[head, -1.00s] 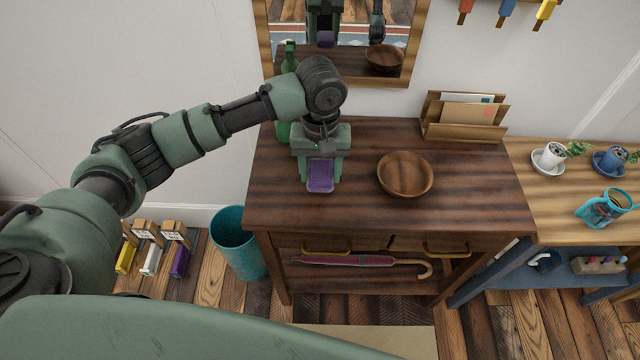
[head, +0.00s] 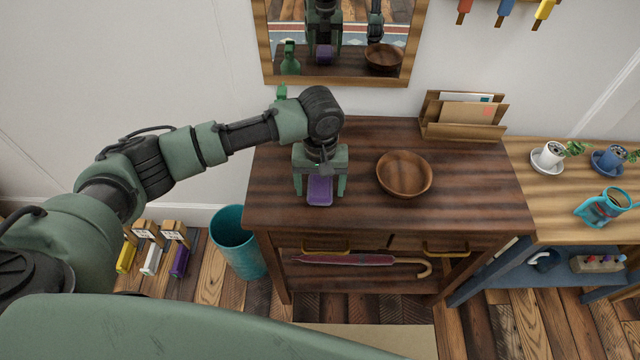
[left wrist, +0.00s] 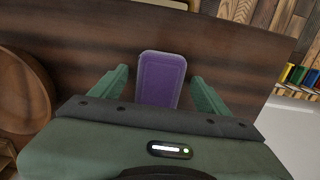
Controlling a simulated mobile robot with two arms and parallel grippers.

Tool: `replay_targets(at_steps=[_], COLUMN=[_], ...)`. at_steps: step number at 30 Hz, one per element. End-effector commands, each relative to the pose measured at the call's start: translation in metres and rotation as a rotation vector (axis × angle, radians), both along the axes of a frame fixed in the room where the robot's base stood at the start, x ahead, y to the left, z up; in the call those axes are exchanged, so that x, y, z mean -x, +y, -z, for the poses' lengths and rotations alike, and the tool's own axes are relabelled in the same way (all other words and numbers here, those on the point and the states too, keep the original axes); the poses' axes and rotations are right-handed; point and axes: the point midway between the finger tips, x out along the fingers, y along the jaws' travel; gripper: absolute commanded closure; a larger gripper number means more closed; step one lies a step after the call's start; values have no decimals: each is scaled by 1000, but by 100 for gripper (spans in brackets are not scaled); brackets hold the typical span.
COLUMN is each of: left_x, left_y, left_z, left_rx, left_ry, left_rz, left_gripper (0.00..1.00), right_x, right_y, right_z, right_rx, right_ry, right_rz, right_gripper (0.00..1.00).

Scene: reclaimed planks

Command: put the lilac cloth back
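The lilac cloth (head: 320,190) is a small purple folded pad on the left part of the dark wooden cabinet top (head: 365,215), near its front edge. My left gripper (head: 320,180) points down over it, one finger on each side. In the left wrist view the cloth (left wrist: 162,78) shows between the fingers of the left gripper (left wrist: 160,82), with a strip of dark wood visible on both sides, so the fingers are apart and do not seem to press it. My right gripper is in no view.
A wooden bowl (head: 404,175) stands right of the cloth. A letter rack (head: 463,118) is at the back right. A mirror frame (head: 408,50) is on the wall behind. A teal bin (head: 238,243) and small labelled stands (head: 175,234) with coloured pieces are on the floor at left.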

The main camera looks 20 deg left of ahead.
Motion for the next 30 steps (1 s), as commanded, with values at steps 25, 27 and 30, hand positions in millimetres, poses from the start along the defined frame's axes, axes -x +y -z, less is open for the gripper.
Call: replay_targets(at_steps=[25, 27, 30], left_x=[-1, -1, -1], left_y=[-1, -1, 0], left_z=[-100, -109, -118], left_rx=[2, 2, 1], left_ry=[-4, -2, -1], left_rz=[0, -1, -1], left_gripper=[25, 25, 25], right_x=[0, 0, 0], right_y=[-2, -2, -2], right_z=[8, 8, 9], right_rx=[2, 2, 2], right_ry=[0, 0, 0], right_rz=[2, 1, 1], right_gripper=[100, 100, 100])
